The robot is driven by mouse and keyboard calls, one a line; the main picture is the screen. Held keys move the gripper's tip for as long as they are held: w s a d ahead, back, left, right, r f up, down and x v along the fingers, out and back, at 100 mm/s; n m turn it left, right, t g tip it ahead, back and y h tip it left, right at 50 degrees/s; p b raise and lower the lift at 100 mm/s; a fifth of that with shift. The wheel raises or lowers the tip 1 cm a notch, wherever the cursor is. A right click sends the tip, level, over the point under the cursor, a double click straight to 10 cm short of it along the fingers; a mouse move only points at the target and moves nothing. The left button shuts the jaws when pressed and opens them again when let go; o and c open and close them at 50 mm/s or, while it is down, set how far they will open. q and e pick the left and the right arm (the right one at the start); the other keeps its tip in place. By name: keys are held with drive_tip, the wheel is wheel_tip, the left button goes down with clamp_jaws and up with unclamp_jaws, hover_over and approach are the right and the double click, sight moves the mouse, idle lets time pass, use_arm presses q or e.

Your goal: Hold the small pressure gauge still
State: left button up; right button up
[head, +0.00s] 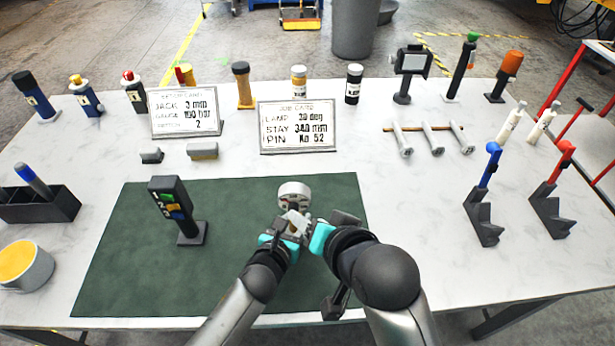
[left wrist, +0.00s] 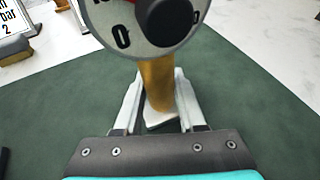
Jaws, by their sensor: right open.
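The small pressure gauge (head: 294,190) has a round grey head and stands over the green mat (head: 130,240). In the left wrist view the gauge (left wrist: 120,38) shows a pale dial with printed digits, a black round knob and a brass stem. My left gripper (head: 286,228) has its fingers closed against both sides of the stem, as the left wrist view (left wrist: 160,85) shows. My right gripper (head: 304,224) is open, close to the left one on its right, just below the gauge head. The grippers hide the gauge's lower part in the head view.
A dark box with coloured buttons (head: 172,205) stands on the mat left of the arms. Two printed cards (head: 186,112) (head: 298,127) stand behind. Blue and red levers (head: 485,195) (head: 555,190) stand at right.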

use_arm(q)
drive_tip(key=o, duration=0.5)
